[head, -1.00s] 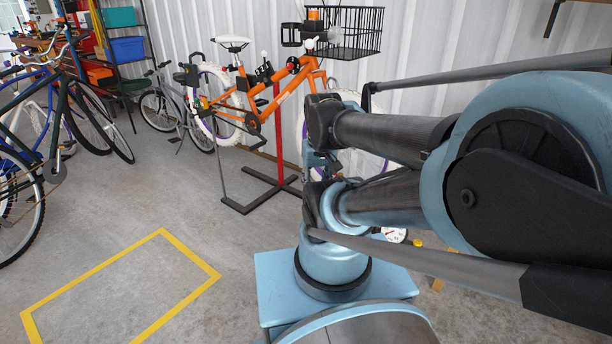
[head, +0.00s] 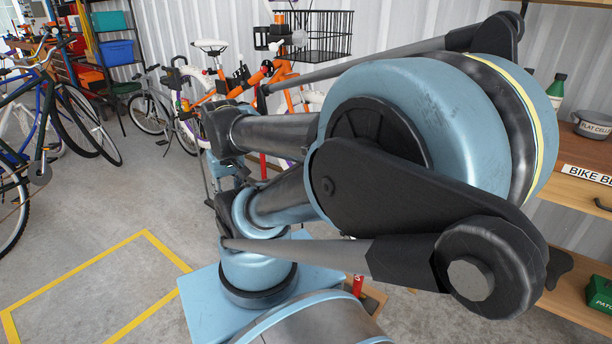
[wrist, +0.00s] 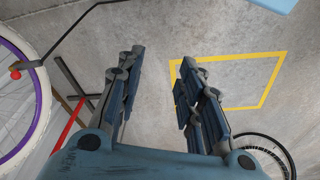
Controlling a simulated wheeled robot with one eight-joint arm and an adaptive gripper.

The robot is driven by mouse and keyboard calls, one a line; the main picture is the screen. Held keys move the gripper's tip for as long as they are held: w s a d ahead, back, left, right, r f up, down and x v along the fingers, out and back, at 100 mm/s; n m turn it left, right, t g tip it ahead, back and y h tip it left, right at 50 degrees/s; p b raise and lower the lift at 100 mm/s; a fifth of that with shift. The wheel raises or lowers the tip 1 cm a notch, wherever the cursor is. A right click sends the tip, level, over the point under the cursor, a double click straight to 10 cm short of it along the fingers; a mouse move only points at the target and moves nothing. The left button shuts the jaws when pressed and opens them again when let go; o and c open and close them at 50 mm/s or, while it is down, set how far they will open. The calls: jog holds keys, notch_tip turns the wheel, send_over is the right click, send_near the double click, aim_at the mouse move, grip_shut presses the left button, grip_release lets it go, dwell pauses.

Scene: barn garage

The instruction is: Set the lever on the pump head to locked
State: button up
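In the wrist view my gripper (wrist: 160,70) is open, its two dark blue fingers wide apart with bare concrete between them. Nothing is held. No pump head or lever shows clearly in either current view. In the head view a small red upright part (head: 358,285) shows low behind my arm, by a wooden edge; it may belong to a pump, but I cannot tell. My arm hides most of that area, and my gripper is largely hidden there too.
An orange bike (head: 220,92) with a black basket (head: 318,35) stands behind my arm. More bikes (head: 40,150) stand at left. Wooden shelving (head: 575,190) with a green box (head: 600,293) is at right. Floor inside the yellow outline (head: 100,290) is clear.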

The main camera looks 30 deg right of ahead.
jog(key=w+d+r+h, duration=0.2)
jog(key=w+d+r, duration=0.35)
jog(key=w, duration=0.35)
jog(key=w+d+f+m+g+h, duration=0.1)
jog(key=w+d+f+h, duration=0.15)
jog(key=w+d, duration=0.7)
jog(key=w+d+f+m+g+h, duration=0.1)
jog(key=w+d+f+g, duration=0.15)
jog(key=w+d, duration=0.7)
jog(key=shift+m+g+h, duration=0.25)
jog(key=shift+m+h, duration=0.25)
jog(key=shift+h, duration=0.45)
jog(key=w+x, duration=0.2)
jog(key=x, duration=0.8)
jog(key=w+d+x, duration=0.1)
jog(key=w+x, duration=0.1)
jog(key=x, duration=0.8)
jog(key=w+x, duration=0.3)
jog(key=x, duration=0.7)
jog(key=shift+d, duration=0.45)
grip_shut()
